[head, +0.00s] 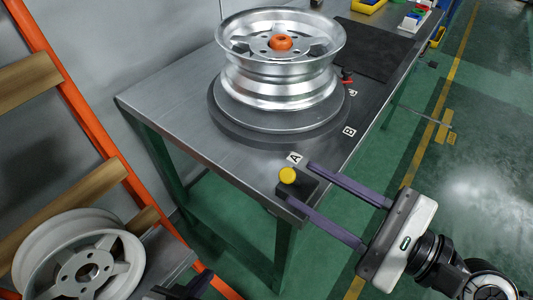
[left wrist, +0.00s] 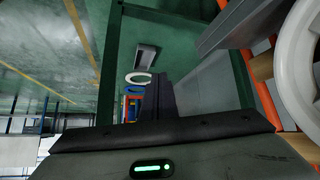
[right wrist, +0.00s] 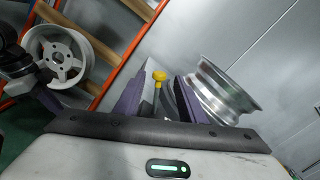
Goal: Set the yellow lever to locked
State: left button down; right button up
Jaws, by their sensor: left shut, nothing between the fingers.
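The yellow lever's round knob (head: 288,175) stands on a dark block at the table's near corner, beside the label A. In the right wrist view the knob (right wrist: 159,76) sits on a thin upright stem. My right gripper (head: 296,179) is open, with one finger on each side of the knob; I cannot tell whether either finger touches it. In the right wrist view its fingers (right wrist: 163,85) flank the lever. My left gripper (left wrist: 160,97) is shut and empty, low beside the table; only a dark bit of it (head: 186,290) shows at the head view's bottom edge.
A silver wheel (head: 278,90) with an orange hub lies on a round dark plate on the grey table (head: 170,95). Labels B and another run along the right edge, near a small red part (head: 347,77). A white wheel (head: 40,240) sits by an orange rack at left.

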aim_at(284, 172)
jog(key=p+x, duration=0.2)
jog(key=x, duration=0.6)
jog(key=shift+r+p, duration=0.15)
jog(key=shift+p, duration=0.25)
jog(key=shift+w+a, duration=0.3)
jog(key=shift+a, duration=0.15)
grip_shut()
